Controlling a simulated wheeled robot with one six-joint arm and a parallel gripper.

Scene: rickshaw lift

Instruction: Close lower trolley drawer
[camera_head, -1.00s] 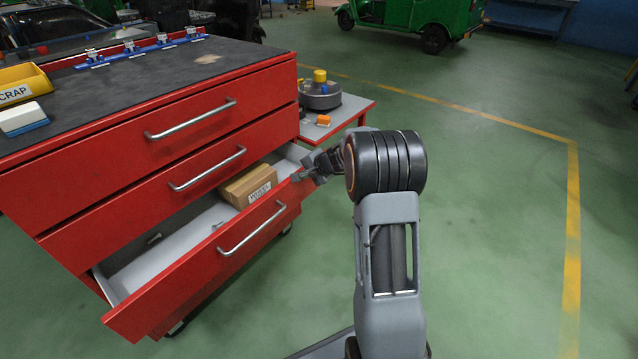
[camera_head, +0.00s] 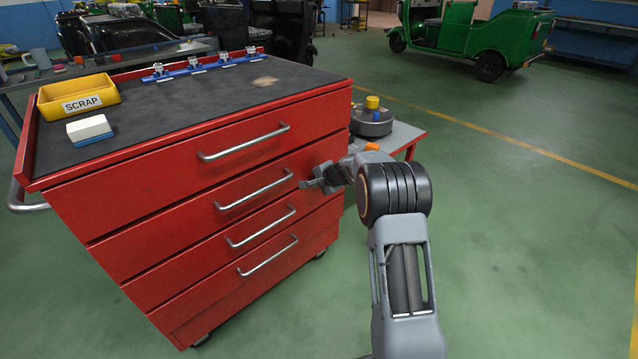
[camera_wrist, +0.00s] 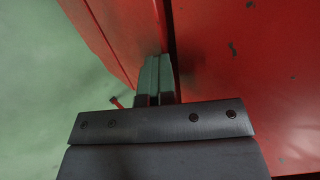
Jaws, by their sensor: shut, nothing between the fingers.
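The red trolley (camera_head: 200,170) stands at left with its stacked drawers shut; their fronts look flush. The drawer that stood open, third from the top (camera_head: 210,262), is now in line with the others, and its inside is hidden. My gripper (camera_head: 306,184) is at the right end of the trolley front, near the second drawer's handle (camera_head: 255,188). In the wrist view the fingers (camera_wrist: 153,68) are together and empty, close against a red panel (camera_wrist: 240,70). I cannot tell whether they touch it.
A yellow SCRAP bin (camera_head: 80,95) and a white-and-blue block (camera_head: 90,130) sit on the trolley top. A small side table (camera_head: 405,135) holding a round grey object (camera_head: 372,122) stands behind my arm.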

